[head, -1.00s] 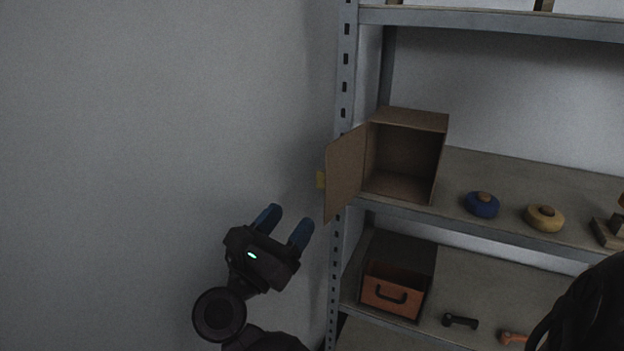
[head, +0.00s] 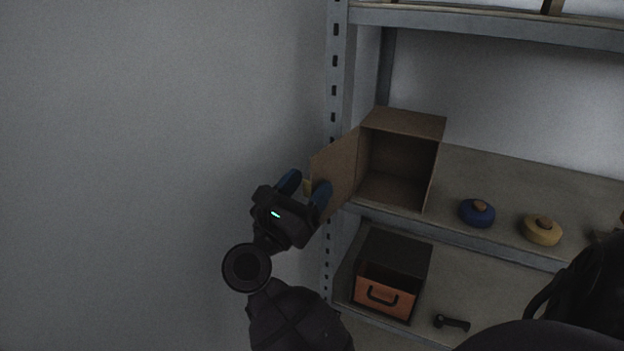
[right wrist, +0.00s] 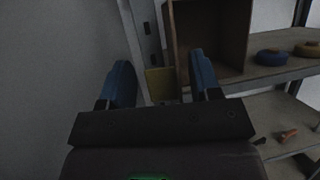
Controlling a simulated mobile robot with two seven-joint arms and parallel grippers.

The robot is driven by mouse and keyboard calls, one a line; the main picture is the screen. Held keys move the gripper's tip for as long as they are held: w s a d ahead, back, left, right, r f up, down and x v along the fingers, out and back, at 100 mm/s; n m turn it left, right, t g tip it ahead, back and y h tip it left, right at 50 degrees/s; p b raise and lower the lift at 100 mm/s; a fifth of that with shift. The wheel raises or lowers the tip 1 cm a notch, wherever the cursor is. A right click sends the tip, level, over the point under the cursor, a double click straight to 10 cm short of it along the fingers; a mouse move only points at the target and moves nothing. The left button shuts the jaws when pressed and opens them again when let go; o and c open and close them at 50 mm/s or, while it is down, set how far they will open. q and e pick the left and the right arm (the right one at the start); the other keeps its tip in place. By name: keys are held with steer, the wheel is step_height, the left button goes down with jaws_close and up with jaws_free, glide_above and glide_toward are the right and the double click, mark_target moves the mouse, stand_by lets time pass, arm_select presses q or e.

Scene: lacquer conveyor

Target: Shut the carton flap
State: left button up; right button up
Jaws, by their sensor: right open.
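The brown carton (head: 402,165) stands on the middle shelf with its front open and its inside empty. Its flap (head: 337,170) is swung out to the left, past the shelf post. A yellow tab (head: 307,187) sits on the flap's outer side. My right gripper (head: 305,188) is open at the flap's outer edge, its blue fingers on either side of the tab. In the right wrist view the yellow tab (right wrist: 160,85) shows between the spread fingers, and the carton (right wrist: 215,35) lies beyond them. Contact cannot be told. My left gripper is not in view.
A blue round object (head: 477,214) and a yellow one (head: 542,230) sit right of the carton. An orange-fronted box (head: 384,297) and a dark handle-like object (head: 452,322) are on the shelf below. The perforated post (head: 334,120) stands close by; a bare wall is left.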

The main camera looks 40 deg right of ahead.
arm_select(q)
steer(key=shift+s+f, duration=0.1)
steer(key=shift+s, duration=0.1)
arm_select(e)
jaws_close()
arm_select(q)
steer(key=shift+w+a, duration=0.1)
arm_select(e)
steer(key=shift+t, duration=0.4)
